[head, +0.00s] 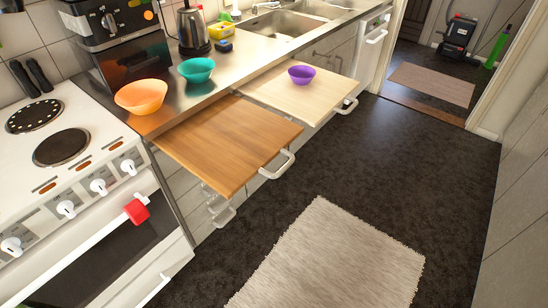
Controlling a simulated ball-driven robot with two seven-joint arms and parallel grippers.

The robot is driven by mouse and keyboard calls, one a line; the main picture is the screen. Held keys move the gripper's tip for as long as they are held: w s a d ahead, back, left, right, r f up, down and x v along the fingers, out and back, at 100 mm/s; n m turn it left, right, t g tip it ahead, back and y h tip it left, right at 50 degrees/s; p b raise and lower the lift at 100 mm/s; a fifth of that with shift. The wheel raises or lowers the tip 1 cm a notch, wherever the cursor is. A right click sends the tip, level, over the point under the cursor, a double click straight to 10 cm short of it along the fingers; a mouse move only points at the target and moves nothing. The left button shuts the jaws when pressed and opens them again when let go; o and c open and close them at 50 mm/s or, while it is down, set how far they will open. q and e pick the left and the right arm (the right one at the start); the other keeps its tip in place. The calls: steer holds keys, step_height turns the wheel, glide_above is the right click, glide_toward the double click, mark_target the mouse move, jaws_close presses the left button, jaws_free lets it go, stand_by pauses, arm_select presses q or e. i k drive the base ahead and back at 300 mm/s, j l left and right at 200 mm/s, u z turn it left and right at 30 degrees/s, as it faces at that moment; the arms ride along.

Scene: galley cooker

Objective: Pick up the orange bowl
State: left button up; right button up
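The orange bowl (141,96) stands upright on the steel counter, at its front edge just right of the cooker. It looks empty. A teal bowl (196,70) stands to its right on the same counter. A purple bowl (301,75) stands on the pale pull-out board. Neither of my grippers shows in the head view, and nothing touches the orange bowl.
A brown pull-out board (228,141) juts out below the orange bowl, with a pale pull-out board (292,99) beyond it. The cooker (62,150) is at left. A black coffee machine (112,40) and a kettle (192,30) stand behind.

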mark_target(143, 97)
steer(key=i+j, duration=0.15)
steer(key=j, duration=0.25)
steer(key=i+j+z, duration=0.15)
steer(key=j, duration=0.2)
steer(key=i+j, duration=0.1)
steer(key=j, duration=0.3)
